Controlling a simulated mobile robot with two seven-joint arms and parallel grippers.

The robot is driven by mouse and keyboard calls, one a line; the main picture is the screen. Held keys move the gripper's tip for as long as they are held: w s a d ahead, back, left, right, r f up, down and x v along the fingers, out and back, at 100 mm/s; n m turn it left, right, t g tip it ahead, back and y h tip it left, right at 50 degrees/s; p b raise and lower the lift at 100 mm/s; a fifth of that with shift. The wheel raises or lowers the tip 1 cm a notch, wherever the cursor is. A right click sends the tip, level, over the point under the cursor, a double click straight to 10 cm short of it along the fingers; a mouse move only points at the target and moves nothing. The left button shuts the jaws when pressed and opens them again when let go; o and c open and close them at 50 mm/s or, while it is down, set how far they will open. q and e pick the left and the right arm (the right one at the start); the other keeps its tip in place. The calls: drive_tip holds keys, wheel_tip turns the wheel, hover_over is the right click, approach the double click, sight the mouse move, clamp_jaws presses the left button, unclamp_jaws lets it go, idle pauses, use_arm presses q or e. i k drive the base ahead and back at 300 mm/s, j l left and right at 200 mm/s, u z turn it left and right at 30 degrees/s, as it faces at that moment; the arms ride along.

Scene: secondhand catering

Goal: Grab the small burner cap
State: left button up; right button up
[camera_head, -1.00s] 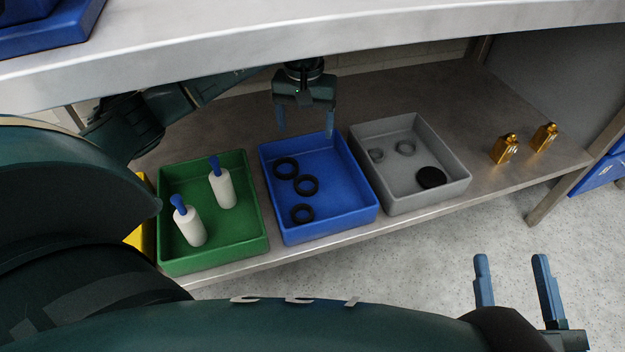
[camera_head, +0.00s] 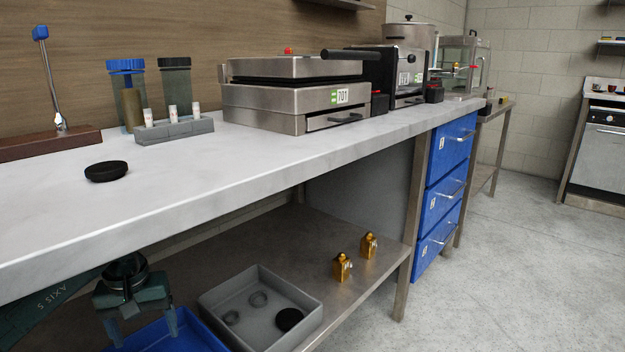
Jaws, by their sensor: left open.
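Two round black discs look like burner caps. The other black disc (camera_head: 289,319) looks smaller and lies in the grey bin (camera_head: 212,318) on the lower shelf, beside two grey rings. I cannot tell for sure which is the small burner cap. My left gripper (camera_head: 145,333) is open and empty, pointing down over the blue bin (camera_head: 208,340), left of the grey bin and below the worktop edge. My right gripper is out of view.
The worktop (camera_head: 220,165) overhangs the lower shelf (camera_head: 335,225). Two brass-coloured fittings (camera_head: 341,267) stand on the shelf right of the grey bin. A press-like appliance (camera_head: 295,95), a grey holder (camera_head: 172,130) and blue drawers (camera_head: 445,190) are nearby. The worktop's front stretch is clear.

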sight(108, 171)
drive_tip(key=k+l, duration=1.05)
drive_tip(key=k, duration=0.1)
